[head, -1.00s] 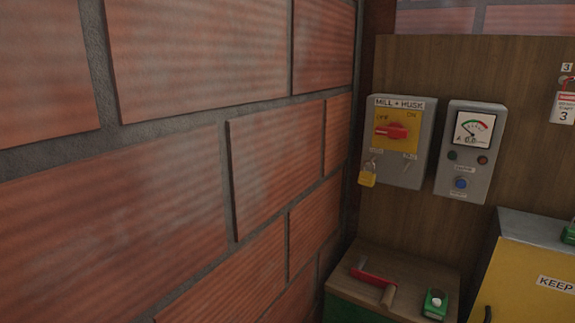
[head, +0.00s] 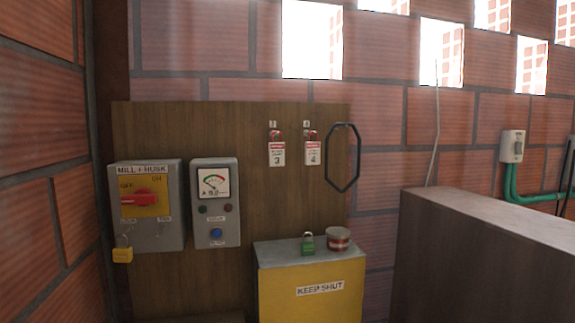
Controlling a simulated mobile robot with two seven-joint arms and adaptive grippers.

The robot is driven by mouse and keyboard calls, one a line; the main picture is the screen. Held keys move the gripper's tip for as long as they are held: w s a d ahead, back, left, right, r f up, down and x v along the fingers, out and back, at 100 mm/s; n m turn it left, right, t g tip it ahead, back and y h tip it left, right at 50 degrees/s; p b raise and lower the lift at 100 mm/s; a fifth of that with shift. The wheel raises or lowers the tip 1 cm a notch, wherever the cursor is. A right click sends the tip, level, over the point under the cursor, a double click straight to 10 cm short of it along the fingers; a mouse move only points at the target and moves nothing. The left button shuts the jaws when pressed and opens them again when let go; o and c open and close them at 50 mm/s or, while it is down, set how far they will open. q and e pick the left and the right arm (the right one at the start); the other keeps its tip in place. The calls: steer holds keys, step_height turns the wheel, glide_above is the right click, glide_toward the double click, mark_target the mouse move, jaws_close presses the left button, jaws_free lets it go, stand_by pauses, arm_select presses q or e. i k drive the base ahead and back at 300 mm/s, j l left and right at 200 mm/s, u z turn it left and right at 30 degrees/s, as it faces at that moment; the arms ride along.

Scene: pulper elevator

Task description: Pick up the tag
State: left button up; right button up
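Two white and red tags hang on the wooden board in the head view. The left tag (head: 277,153) is marked 3 and the right tag (head: 312,152) is marked 4. Each hangs with a red padlock-like piece from a hook under a small number label. Neither of my grippers shows in the view, so their state is hidden.
A grey MILL + HUSK switch box (head: 147,205) with a yellow padlock (head: 122,255) and a meter box (head: 215,202) are on the board (head: 265,215). A yellow cabinet (head: 312,290) bears a green padlock (head: 307,243) and a round tin (head: 338,238). A brown counter (head: 480,225) stands right.

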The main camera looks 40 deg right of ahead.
mark_target(276, 150)
steer(key=z, duration=1.2)
